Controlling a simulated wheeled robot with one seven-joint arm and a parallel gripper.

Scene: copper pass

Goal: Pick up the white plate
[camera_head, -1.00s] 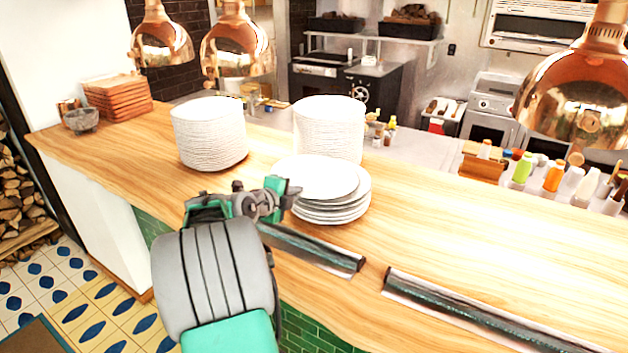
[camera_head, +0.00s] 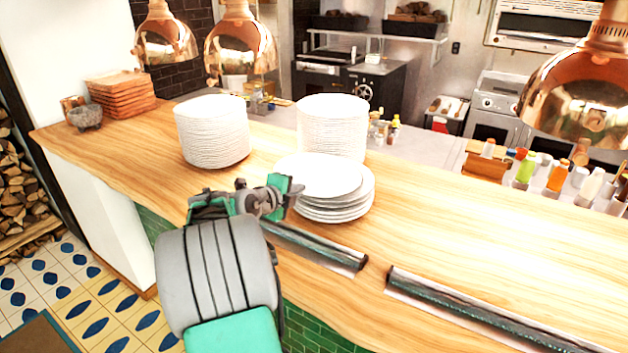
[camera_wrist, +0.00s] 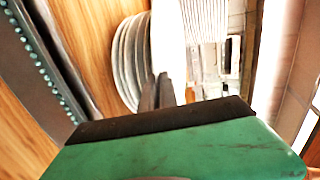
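The white plate (camera_head: 318,174) is the top one of a short stack of white plates (camera_head: 338,213) on the wooden counter. It sits a little left of the plates below it. My gripper (camera_head: 291,190) is at the stack's left edge, close to the top plate's rim; its fingertips are hard to make out in the head view. In the wrist view, my two dark fingers (camera_wrist: 157,92) are close together at the rim of the bright top plate (camera_wrist: 168,40), with the lower plates (camera_wrist: 128,62) to the left. I cannot tell whether the fingers grip the rim.
Two tall plate stacks (camera_head: 212,135) (camera_head: 332,125) stand behind. Dark rails (camera_head: 315,247) (camera_head: 470,308) run along the counter's front. Copper lamps (camera_head: 240,50) (camera_head: 585,95) hang above. The counter (camera_head: 480,235) is clear to the right.

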